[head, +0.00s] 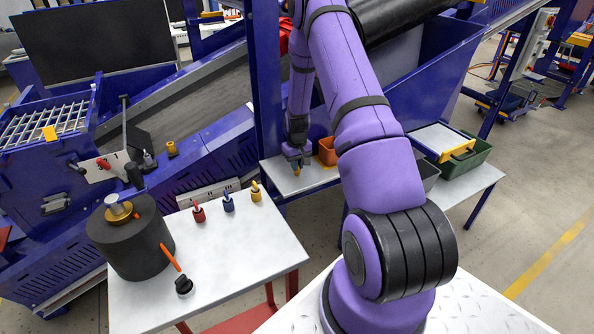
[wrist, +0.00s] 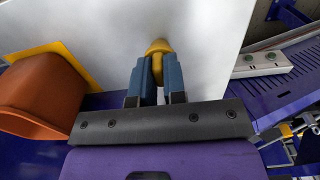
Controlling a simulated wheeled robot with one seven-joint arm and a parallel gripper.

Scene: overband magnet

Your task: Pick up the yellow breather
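The yellow breather (wrist: 158,47) shows in the wrist view between the fingertips, with a rounded yellow end and a narrower part between the fingers. My gripper (wrist: 159,72) has its two blue-grey fingers close on both sides of it, with no clear gap visible. In the head view my gripper (head: 297,160) is low over the far grey-white table (head: 285,181), and a small bit of yellow (head: 297,171) shows under it. I cannot tell whether the breather still touches the tabletop.
An orange bin (head: 327,151) stands right beside my gripper; it also shows in the wrist view (wrist: 40,95). A green crate (head: 470,160) is further right. The near table (head: 240,245) holds small red, blue and yellow items and a dark cylinder (head: 130,240). A blue post (head: 263,80) rises left of my arm.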

